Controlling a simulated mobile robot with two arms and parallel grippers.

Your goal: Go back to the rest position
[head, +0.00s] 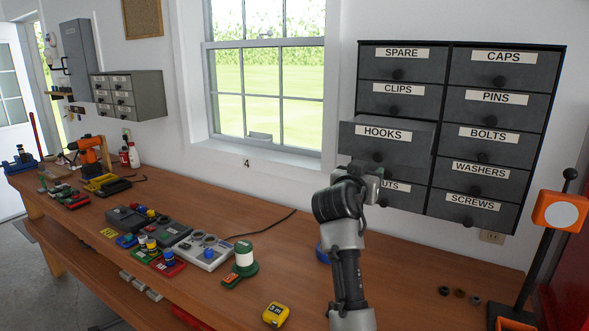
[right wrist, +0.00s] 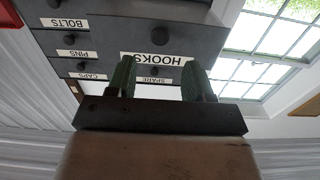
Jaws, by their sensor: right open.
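My right gripper (head: 368,172) is in front of the wall drawer cabinet (head: 440,125), just below the knob of the HOOKS drawer (head: 360,140). That drawer is pulled out; its neighbours are shut. In the right wrist view, which is upside down, the two green fingers of the right gripper (right wrist: 159,78) stand apart with nothing between them. The HOOKS drawer's dark knob (right wrist: 160,35) lies beyond the fingertips, apart from them. My left gripper is in neither view.
A long wooden workbench (head: 225,300) runs below. It holds a green-based spool (head: 245,260), a yellow tape measure (head: 275,314), a grey box with round openings (head: 203,250) and an orange drill (head: 92,148). An orange-headed stand (head: 555,212) is at right. The window (head: 265,80) is left of the cabinet.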

